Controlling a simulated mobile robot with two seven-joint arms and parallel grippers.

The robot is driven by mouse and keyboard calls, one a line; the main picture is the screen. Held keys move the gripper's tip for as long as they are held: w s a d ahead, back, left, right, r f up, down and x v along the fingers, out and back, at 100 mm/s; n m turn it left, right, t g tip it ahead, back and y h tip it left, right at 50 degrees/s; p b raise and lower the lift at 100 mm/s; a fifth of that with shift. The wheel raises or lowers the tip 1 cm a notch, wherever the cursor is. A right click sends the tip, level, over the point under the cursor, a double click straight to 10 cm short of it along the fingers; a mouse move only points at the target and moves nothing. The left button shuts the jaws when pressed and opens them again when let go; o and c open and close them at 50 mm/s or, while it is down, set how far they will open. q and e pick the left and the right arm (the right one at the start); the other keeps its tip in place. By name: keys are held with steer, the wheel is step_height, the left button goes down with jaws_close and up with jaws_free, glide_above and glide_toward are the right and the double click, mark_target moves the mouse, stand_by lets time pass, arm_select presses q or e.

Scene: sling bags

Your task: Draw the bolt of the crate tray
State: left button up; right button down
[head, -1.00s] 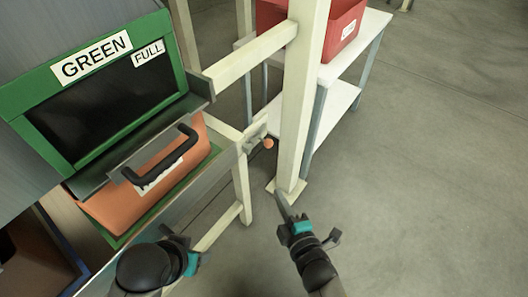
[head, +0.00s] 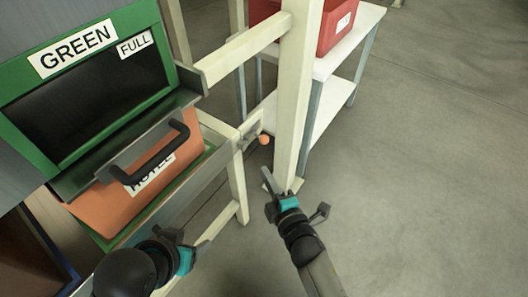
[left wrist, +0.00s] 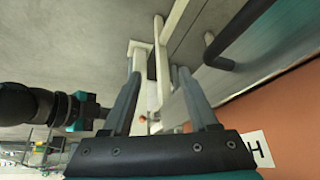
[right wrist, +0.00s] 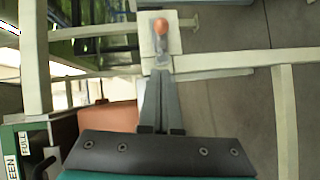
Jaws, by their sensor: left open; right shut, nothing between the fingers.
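The bolt with its orange knob (head: 264,140) sits on a metal plate at the right end of the crate tray (head: 187,197), beside the cream post. The bolt's orange knob also shows in the right wrist view (right wrist: 162,26), beyond my fingertips, and small in the left wrist view (left wrist: 142,119). An orange crate (head: 110,206) sits on the tray. My right gripper (head: 268,180) is shut and empty, below the knob in the head view and apart from it. My left gripper (head: 200,246) is open and empty in front of the tray's near side.
A cream post (head: 298,100) and rail (head: 240,50) stand close to the bolt. A green-framed chute marked GREEN and FULL (head: 85,95) with a black handle (head: 155,160) is above the crate. A red bin (head: 335,22) stands on a white shelf behind. Floor at right is clear.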

arm_select(q)
steer(key=w+d+t+h+b, duration=0.4)
steer(key=d+t, duration=0.3)
steer(key=d, duration=0.1)
steer(key=shift+w+r, duration=0.3)
steer(key=shift+r, duration=0.15)
arm_select(e)
steer(key=w+f, duration=0.1)
steer(key=w, duration=0.8)
steer(key=shift+w+a+f, duration=0.3)
arm_select(q)
steer(key=shift+d, duration=0.15)
